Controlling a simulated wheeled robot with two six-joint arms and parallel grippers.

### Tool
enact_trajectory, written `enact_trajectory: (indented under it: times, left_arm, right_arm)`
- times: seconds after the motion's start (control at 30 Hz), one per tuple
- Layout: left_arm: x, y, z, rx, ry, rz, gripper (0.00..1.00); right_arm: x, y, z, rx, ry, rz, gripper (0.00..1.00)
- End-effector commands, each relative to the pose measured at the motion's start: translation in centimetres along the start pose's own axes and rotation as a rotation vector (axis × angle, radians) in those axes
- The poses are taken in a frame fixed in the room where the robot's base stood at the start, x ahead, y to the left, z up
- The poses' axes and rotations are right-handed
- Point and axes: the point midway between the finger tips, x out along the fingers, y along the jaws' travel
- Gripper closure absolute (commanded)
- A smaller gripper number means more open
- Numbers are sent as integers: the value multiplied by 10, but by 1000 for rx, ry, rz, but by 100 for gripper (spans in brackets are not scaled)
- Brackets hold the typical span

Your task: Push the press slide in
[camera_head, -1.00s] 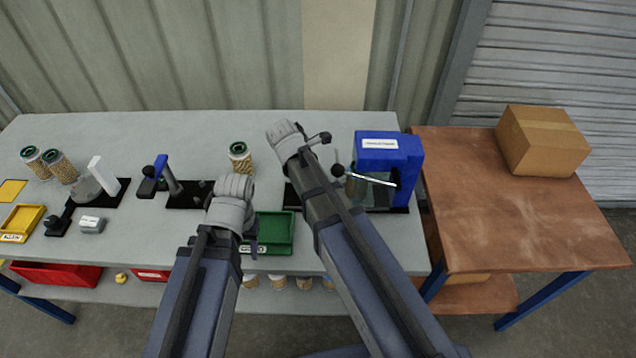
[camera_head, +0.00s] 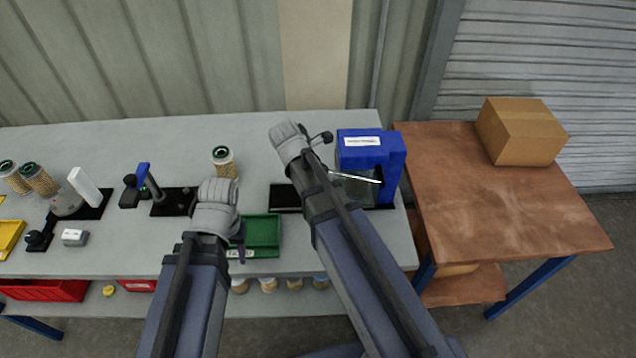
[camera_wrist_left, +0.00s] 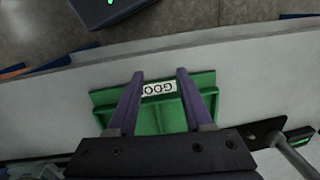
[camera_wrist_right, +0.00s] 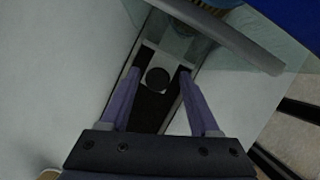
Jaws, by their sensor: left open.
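The blue press (camera_head: 362,152) stands at the bench's right end, with a clear guard and a metal lever (camera_head: 355,177). Its black base (camera_head: 284,197) extends left, partly behind my right arm. In the right wrist view, a round dark part (camera_wrist_right: 157,80) sits on the dark slide track (camera_wrist_right: 152,108), between the fingers in the picture; contact cannot be told. My right gripper (camera_wrist_right: 158,72) is open; its fingers are hidden in the head view. My left gripper (camera_wrist_left: 160,73) is open and empty above the green tray (camera_head: 262,231), which also shows in the left wrist view (camera_wrist_left: 205,80).
A brown table (camera_head: 500,205) with a cardboard box (camera_head: 522,132) adjoins at right. The lever crosses near my right gripper.

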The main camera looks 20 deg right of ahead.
Motion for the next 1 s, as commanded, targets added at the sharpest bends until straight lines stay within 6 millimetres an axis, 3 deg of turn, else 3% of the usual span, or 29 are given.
enact_trajectory:
  times: [0.47, 1.0]
  left_arm:
    - [-6, -1, 0, 0, 0, 0, 49]
    - [-67, -6, 4, 0, 0, 0, 49]
  right_arm:
    - [-7, 1, 0, -2, 2, 2, 30]
    - [-73, 0, 1, -3, 1, 1, 30]
